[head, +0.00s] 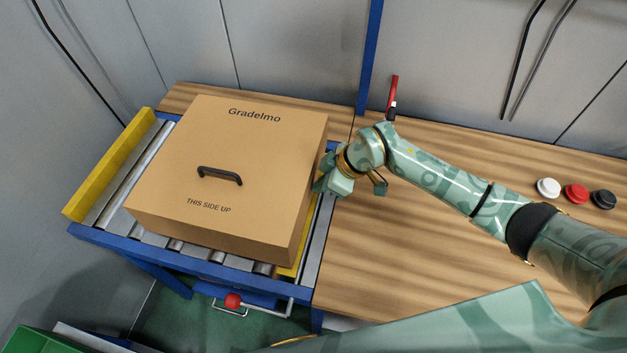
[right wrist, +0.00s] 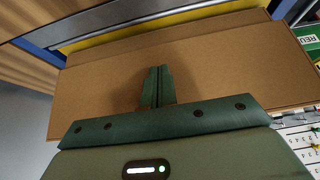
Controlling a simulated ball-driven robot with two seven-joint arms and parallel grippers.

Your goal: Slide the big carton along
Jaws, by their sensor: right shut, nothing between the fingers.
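The big carton (head: 215,155) is a tan box marked "Gradelmo" and "THIS SIDE UP", with a black handle (head: 220,176) on top. It sits on a roller conveyor (head: 190,249) at the left in the head view. My right gripper (head: 322,184) is at the carton's right side; whether it touches is hard to tell. In the right wrist view, its shut, empty fingers (right wrist: 157,88) point at the carton's brown side face (right wrist: 220,70). My left gripper is not in view.
The conveyor has a yellow rail (head: 108,172) on its left and a blue frame. A wooden bench (head: 420,255) lies to the right, with white (head: 548,187), red (head: 576,193) and black (head: 603,199) round pieces. A red-handled item (head: 393,95) stands behind my arm.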

